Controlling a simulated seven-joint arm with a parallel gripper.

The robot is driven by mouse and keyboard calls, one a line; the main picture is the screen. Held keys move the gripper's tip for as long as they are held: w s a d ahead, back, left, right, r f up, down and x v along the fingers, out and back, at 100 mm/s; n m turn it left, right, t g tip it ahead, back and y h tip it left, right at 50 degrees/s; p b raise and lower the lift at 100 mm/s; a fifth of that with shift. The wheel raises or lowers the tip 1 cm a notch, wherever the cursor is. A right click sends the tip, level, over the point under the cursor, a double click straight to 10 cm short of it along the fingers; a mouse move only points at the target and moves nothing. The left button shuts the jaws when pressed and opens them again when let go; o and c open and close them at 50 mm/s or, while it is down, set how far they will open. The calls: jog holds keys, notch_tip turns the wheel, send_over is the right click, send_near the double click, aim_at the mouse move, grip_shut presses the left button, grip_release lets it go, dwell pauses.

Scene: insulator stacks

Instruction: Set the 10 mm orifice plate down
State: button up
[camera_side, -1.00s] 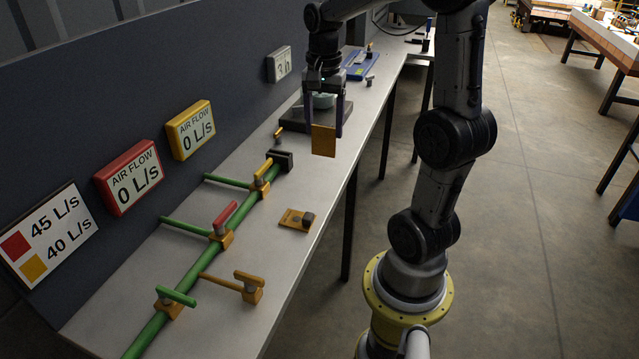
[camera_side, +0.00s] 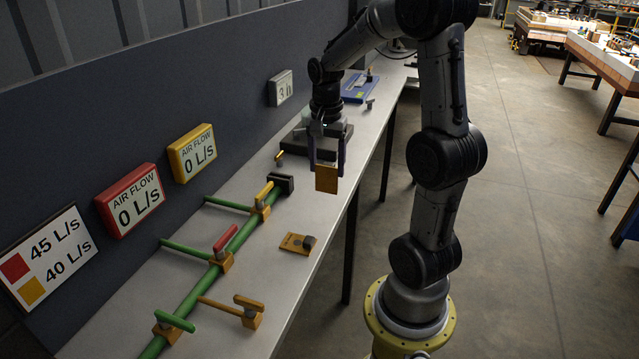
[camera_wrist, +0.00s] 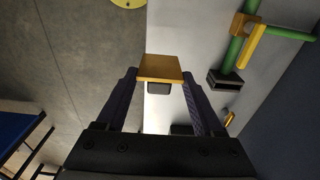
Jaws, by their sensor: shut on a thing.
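My gripper (camera_side: 326,167) is shut on an orange-yellow plate (camera_side: 326,179), taken to be the 10 mm orifice plate; no size marking is readable. The plate hangs upright below the fingers, near the bench's right edge, and looks clear of the bench top. In the wrist view the plate (camera_wrist: 160,66) sits between the two fingertips (camera_wrist: 160,80), with a dark block under it. A second orange plate with a dark knob (camera_side: 297,243) lies flat on the grey bench (camera_side: 270,270), nearer the camera.
The green pipe (camera_side: 190,290) with several valves runs along the bench and ends in a dark slotted block (camera_side: 281,183). A dark base (camera_side: 305,137) stands behind my gripper, and a small brass piece (camera_side: 279,158) left of it. Bench between pipe and right edge is mostly clear.

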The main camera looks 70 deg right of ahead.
jog(key=shift+w+d+f, duration=0.4)
jog(key=shift+w+f, duration=0.05)
jog(key=shift+f, duration=0.8)
jog(key=shift+w+d+f, duration=0.4)
jog(key=shift+w+f, duration=0.05)
jog(key=shift+f, duration=0.75)
jog(key=shift+w+d+f, duration=0.4)
jog(key=shift+w+f, duration=0.05)
jog(key=shift+f, duration=0.8)
jog(key=shift+f, duration=0.2)
jog(key=o, duration=1.5)
jog(key=shift+c, duration=0.2)
jog(key=shift+r, duration=0.1)
